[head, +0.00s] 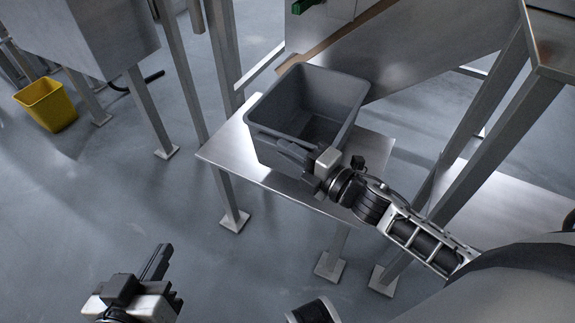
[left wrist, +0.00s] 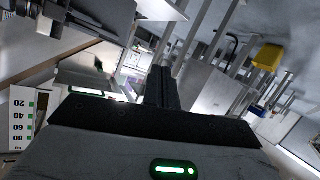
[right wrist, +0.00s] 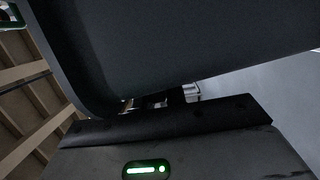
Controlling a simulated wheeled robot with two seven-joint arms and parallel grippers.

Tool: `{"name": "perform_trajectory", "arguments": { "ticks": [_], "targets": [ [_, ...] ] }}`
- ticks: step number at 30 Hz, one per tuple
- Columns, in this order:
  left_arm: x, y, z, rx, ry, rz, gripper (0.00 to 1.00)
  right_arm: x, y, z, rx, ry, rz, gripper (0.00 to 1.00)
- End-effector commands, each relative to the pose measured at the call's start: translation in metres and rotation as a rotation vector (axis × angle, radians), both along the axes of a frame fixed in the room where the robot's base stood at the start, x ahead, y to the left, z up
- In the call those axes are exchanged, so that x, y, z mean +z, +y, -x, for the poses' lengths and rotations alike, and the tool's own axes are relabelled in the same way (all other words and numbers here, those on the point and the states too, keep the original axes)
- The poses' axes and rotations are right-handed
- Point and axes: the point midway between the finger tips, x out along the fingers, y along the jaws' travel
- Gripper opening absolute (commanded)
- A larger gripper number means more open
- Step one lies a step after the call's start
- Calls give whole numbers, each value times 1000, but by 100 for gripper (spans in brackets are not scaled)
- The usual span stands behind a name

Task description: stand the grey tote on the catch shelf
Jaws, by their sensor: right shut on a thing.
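The grey tote (head: 275,110) is upright, open side up and looks empty, at the catch shelf (head: 225,153), a bare metal plate. I cannot tell whether its base touches the shelf. My right gripper (head: 308,160) is shut on the tote's near wall at the rim. In the right wrist view the tote's wall (right wrist: 190,45) fills the upper part and hides most of the fingers. My left gripper (head: 158,262) is shut and empty, low at the left over the floor, well apart from the tote. Its closed fingers also show in the left wrist view (left wrist: 161,88).
A sloped metal chute (head: 415,50) comes down behind the tote, close to its back rim. Steel legs (head: 222,150) stand around the shelf. A yellow bin (head: 47,104) stands on the floor at far left. The floor at lower left is clear.

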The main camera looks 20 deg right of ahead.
Motion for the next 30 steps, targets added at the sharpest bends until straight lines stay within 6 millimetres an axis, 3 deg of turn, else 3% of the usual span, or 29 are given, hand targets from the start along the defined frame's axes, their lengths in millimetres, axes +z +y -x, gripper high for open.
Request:
{"name": "perform_trajectory", "arguments": {
  "ticks": [5, 7, 10, 17, 18, 19, 30],
  "targets": [
    [-3, 0, 0, 2, -15, 10, 0, -11, 2, -11, 1, -11, 5, 0],
    [-5, -2, 1, 1, -25, 37, 0, -26, 2, -9, 0, -8, 4, 0],
    [4, -6, 1, -2, -42, 90, 0, -38, 2, -9, 1, -8, 3, 0],
    [12, -7, -1, -3, -51, 108, 0, -37, 2, -9, 1, -8, 4, 0],
    [12, -7, -1, -2, -51, 108, 0, -40, 2, -8, 0, 1, 0, 24],
    [12, -7, -1, -3, -52, 107, 0, -40, 2, -8, 0, 1, 0, 32],
    [10, -6, -2, -2, -46, 99, 0, -40, 0, -4, 0, 2, 1, 34]
  ]
}}
